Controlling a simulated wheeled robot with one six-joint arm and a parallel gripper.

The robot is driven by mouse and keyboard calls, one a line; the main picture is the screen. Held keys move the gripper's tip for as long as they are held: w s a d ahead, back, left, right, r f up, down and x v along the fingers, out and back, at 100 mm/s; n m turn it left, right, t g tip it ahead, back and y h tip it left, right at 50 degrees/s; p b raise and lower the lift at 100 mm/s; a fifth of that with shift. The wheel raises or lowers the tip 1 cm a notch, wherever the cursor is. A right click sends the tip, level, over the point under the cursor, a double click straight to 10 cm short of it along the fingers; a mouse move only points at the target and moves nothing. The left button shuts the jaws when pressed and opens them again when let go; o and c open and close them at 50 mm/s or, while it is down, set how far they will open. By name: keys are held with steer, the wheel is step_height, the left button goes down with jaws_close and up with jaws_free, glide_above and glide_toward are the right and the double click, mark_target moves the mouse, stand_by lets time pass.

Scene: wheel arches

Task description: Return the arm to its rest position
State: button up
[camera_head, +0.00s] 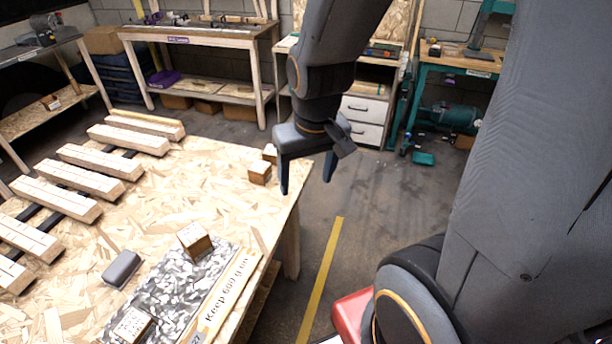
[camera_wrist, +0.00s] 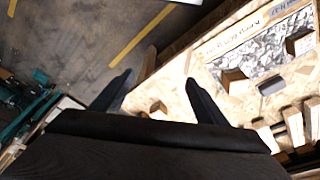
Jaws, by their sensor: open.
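My gripper (camera_head: 308,178) hangs with its fingers pointing down, just off the right edge of the chipboard table (camera_head: 210,180) in the head view. Its two fingers are apart and nothing is between them. In the wrist view my gripper (camera_wrist: 158,92) also shows spread fingers, with the table's edge and the floor beyond them. My arm comes down from the top of the head view.
On the table are wooden blocks (camera_head: 260,172), a speckled mat (camera_head: 165,290) with a block (camera_head: 194,239) on it, a grey object (camera_head: 122,268) and several slatted beams (camera_head: 102,162). Workbenches (camera_head: 200,33) line the back.

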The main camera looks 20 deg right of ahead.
step_height(320, 180, down, 7)
steer(key=b, duration=0.6)
steer(key=shift+f+g, duration=0.2)
steer(key=shift+g, duration=0.2)
steer(key=shift+w, duration=0.1)
